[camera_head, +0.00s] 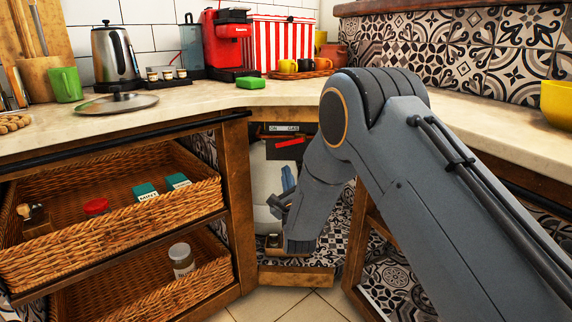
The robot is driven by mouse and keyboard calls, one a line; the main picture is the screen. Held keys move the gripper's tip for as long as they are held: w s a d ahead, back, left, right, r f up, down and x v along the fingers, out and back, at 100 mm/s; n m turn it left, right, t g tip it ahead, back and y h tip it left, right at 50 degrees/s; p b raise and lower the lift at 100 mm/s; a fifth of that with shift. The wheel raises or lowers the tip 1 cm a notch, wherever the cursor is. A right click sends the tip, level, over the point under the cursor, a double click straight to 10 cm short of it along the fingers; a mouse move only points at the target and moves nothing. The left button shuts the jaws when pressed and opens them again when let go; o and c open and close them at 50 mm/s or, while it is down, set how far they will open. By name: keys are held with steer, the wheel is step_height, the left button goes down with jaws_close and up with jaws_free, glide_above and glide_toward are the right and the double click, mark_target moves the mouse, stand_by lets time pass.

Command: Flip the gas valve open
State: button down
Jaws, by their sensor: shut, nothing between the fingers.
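The gas valve (289,142) has a red lever, slightly tilted from level, on a dark mount at the top of the corner cabinet opening. A small sign (284,128) above it seems to read ON and GAS. A white tank-like body (263,180) stands below and behind it. My gripper (280,203) is inside the opening, below the valve and apart from it, in front of the white body. It is shut and empty. My arm hides the right part of the opening and part of the gripper.
Wicker drawers (110,232) in the left cabinet hold small boxes and a jar (182,259). The wooden posts frame the opening closely. The counter (190,98) above carries a kettle (115,55), a lid (117,102) and a green sponge (250,83).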

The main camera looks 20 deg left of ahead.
steer(key=p+v, duration=0.1)
steer(key=v, duration=0.5)
steer(key=shift+s+a+f, duration=0.2)
steer(key=shift+a+f, duration=0.05)
